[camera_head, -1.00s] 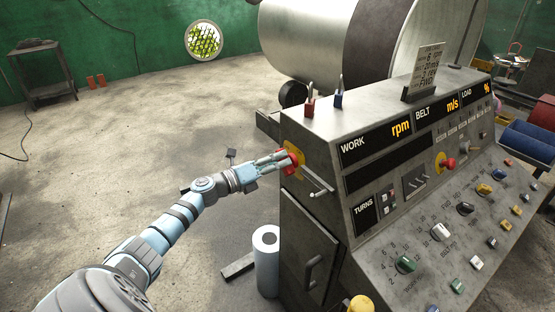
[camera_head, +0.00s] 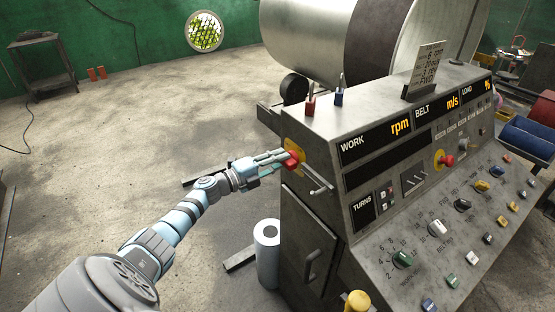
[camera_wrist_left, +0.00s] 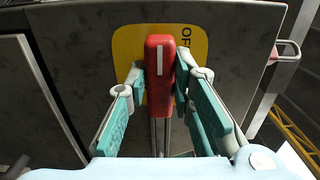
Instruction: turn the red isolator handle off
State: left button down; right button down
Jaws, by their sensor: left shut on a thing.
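The red isolator handle (camera_head: 292,158) is on a yellow plate (camera_head: 294,144) on the left end of the grey control console. In the left wrist view the red handle (camera_wrist_left: 160,85) stands upright in the picture, with a white line near its top. The yellow plate (camera_wrist_left: 128,45) lies behind it, with dark letters starting "OF" to the right of the handle, turned sideways and partly covered. My left gripper (camera_head: 284,157) is shut on the handle; its fingers (camera_wrist_left: 160,80) press on both sides. My right gripper is not in view.
A metal bar handle (camera_head: 318,189) sticks out just right of the isolator. A white roll (camera_head: 267,252) stands on the floor below. The console (camera_head: 330,225) carries several knobs and a red button (camera_head: 445,160).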

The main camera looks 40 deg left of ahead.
pick_arm(q)
jog(key=shift+r, duration=0.2)
jog(key=c, duration=1.5)
grip_release()
jog(key=shift+w, duration=0.15)
jog(key=shift+o, duration=0.5)
jog(key=shift+w+d+f, duration=0.1)
jog(key=shift+f, duration=0.05)
jog(key=v, duration=1.2)
